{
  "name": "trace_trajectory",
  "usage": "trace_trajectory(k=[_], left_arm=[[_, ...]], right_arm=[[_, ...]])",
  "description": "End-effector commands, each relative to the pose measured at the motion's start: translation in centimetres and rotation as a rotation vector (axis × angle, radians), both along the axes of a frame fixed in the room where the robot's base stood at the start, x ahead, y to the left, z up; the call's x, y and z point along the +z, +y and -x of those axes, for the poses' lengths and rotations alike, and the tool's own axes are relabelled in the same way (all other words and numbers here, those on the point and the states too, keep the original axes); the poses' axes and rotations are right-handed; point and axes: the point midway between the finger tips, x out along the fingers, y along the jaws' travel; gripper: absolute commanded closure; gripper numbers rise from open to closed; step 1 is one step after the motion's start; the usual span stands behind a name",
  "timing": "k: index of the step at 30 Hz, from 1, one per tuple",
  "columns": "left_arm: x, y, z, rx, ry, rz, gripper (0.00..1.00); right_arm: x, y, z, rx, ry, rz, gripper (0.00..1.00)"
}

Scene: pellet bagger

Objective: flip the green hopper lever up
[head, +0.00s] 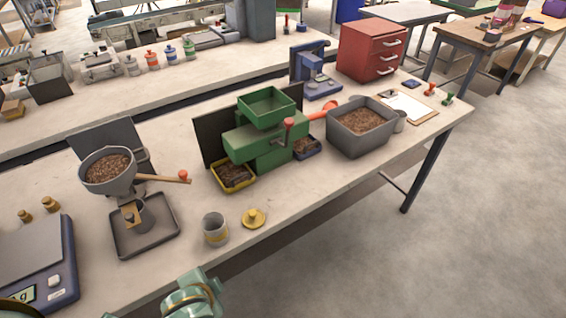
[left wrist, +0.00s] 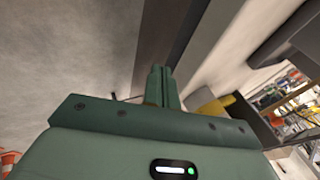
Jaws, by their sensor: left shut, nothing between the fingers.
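The green hopper machine (head: 264,142) stands on the bench in the middle of the head view, with an open green tray (head: 266,106) on top. A grey lever with a red knob (head: 289,125) sticks up at a slant on its front side. My left gripper (left wrist: 161,82) shows in the left wrist view, its fingers together and empty, with floor and a bench edge beyond. It is apart from the machine. A teal part of my arm shows at the bottom of the head view, short of the bench. My right gripper is not in view.
A yellow bin (head: 234,176) and a small dark bin (head: 306,147) of pellets sit by the machine. A grey tub (head: 358,142) is to the right. A metal cup (head: 215,230) and yellow lid (head: 254,218) stand in front.

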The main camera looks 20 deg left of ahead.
Motion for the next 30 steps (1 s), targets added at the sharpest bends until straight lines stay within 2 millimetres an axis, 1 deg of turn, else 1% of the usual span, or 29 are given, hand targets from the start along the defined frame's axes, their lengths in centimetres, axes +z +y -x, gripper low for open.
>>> trace_trajectory(k=[1,2,3,5,6,9,12,15,18,21,24,26,30], left_arm=[[2.5,0.2,-1.1,-0.018,-0.047,-0.028,1.0],[4.2,0.4,-1.8,-0.034,-0.081,-0.05,1.0],[6.4,0.5,-3.1,-0.064,-0.137,-0.084,1.0],[9.3,0.3,-5.4,-0.125,-0.233,-0.142,1.0],[11.0,0.0,-7.2,-0.176,-0.302,-0.184,1.0],[13.9,-1.2,-10.8,-0.297,-0.448,-0.281,1.0],[16.1,-2.8,-13.9,-0.417,-0.581,-0.376,1.0],[18.1,-4.7,-16.6,-0.539,-0.706,-0.477,1.0],[19.7,-6.9,-18.6,-0.655,-0.821,-0.577,1.0],[20.9,-8.6,-19.9,-0.746,-0.908,-0.656,1.0],[21.5,-9.6,-20.5,-0.79,-0.952,-0.694,1.0],[21.6,-9.8,-20.9,-0.798,-0.961,-0.701,1.0],[21.8,-10.1,-22.6,-0.797,-0.962,-0.701,1.0]], right_arm=[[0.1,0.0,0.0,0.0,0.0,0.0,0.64],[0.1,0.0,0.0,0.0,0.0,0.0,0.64],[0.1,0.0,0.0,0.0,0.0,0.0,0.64],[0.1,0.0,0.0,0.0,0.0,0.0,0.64],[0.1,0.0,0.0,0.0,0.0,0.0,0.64],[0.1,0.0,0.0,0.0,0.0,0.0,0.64],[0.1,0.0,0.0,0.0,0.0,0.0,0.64],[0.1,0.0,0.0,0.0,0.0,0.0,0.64],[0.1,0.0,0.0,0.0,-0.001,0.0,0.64],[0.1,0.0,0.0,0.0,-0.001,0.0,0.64],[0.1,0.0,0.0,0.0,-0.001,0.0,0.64],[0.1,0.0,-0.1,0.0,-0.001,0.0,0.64],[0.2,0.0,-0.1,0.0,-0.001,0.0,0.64]])
